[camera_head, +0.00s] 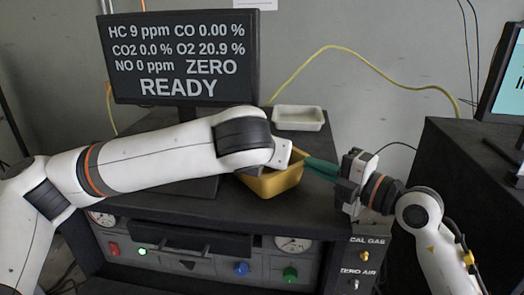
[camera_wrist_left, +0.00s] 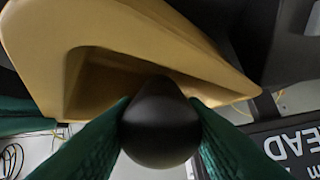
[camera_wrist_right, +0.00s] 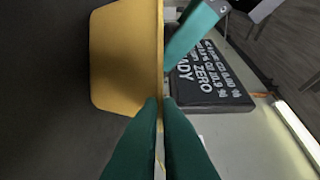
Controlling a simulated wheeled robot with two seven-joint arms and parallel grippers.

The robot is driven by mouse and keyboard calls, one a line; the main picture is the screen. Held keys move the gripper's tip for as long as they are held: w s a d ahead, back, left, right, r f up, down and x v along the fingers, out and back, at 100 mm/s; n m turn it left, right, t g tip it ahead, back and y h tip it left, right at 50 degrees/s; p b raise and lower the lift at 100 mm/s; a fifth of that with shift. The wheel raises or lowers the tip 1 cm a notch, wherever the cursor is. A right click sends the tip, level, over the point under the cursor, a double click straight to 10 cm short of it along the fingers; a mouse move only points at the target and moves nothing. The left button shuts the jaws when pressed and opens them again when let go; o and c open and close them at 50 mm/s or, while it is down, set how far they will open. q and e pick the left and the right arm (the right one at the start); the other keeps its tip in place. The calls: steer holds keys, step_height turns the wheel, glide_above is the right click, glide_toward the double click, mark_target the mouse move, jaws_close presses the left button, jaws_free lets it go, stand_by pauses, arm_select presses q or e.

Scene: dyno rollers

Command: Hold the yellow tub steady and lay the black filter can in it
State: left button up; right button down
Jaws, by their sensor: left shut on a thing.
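The yellow tub (camera_head: 272,182) sits on top of the black cabinet, partly hidden by my left arm in the head view. My right gripper (camera_head: 312,163) reaches in from the right. In the right wrist view its green fingers (camera_wrist_right: 160,104) close on the edge of the tub wall (camera_wrist_right: 125,60). My left gripper (camera_wrist_left: 160,104) is shut on the black filter can (camera_wrist_left: 160,135), whose rounded end points at the camera. In the left wrist view the can overlaps the tub opening (camera_wrist_left: 90,75). Whether it touches the tub cannot be told. The can is hidden in the head view.
A white tray (camera_head: 298,118) stands behind the tub. A monitor (camera_head: 180,60) reading READY stands at the back left of the cabinet. A yellow hose (camera_head: 370,62) runs along the wall. A dark cabinet (camera_head: 460,165) stands at the right, beyond my right arm.

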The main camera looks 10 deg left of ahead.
arm_select(q)
steer(key=o, duration=1.3)
arm_select(e)
steer(key=shift+f, duration=0.1)
arm_select(q)
steer(key=v, duration=1.2)
arm_select(e)
steer(key=c, duration=1.5)
jaws_free()
steer(key=shift+c, duration=0.2)
